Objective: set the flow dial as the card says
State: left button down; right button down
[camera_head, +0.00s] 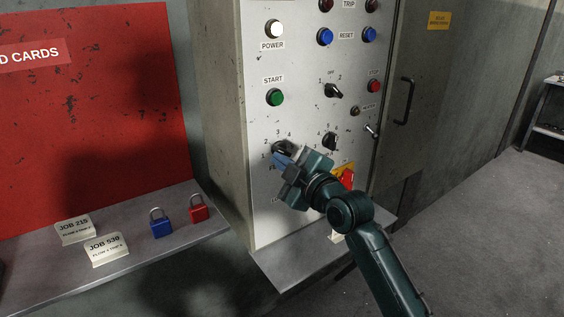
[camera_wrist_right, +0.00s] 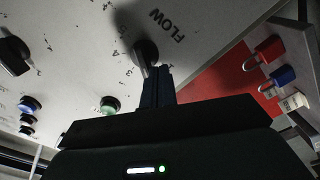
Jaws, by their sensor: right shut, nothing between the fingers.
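The flow dial (camera_head: 279,147) is a black knob on the grey panel, with numbers around it. It also shows in the right wrist view (camera_wrist_right: 146,50), beside the word FLOW. My right gripper (camera_head: 284,158) is shut and empty, its fingertips at the knob's lower edge. In the right wrist view the fingers (camera_wrist_right: 158,84) overlap the knob's edge; I cannot tell whether they touch. The gripper partly hides the dial and label in the head view. Two cards, JOB 215 (camera_head: 75,230) and JOB 530 (camera_head: 106,249), stand on the shelf; their small lines are hard to read. My left gripper is out of view.
A second black dial (camera_head: 330,141) and a selector (camera_head: 333,91) sit right of the flow dial. A green START button (camera_head: 275,97) is above it. Blue (camera_head: 160,227) and red (camera_head: 198,211) padlocks stand on the shelf (camera_head: 190,240).

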jog(key=shift+w+d+r, duration=0.1)
jog(key=shift+d+r, duration=0.05)
jog(key=shift+r, duration=0.1)
dwell(0.5)
jog(key=shift+f, duration=0.1)
jog(key=shift+s+f, duration=0.4)
jog(key=p+v, duration=0.4)
jog(key=v, duration=0.3)
jog(key=shift+s, duration=0.4)
jog(key=shift+d+f, duration=0.1)
jog(key=shift+f, duration=0.05)
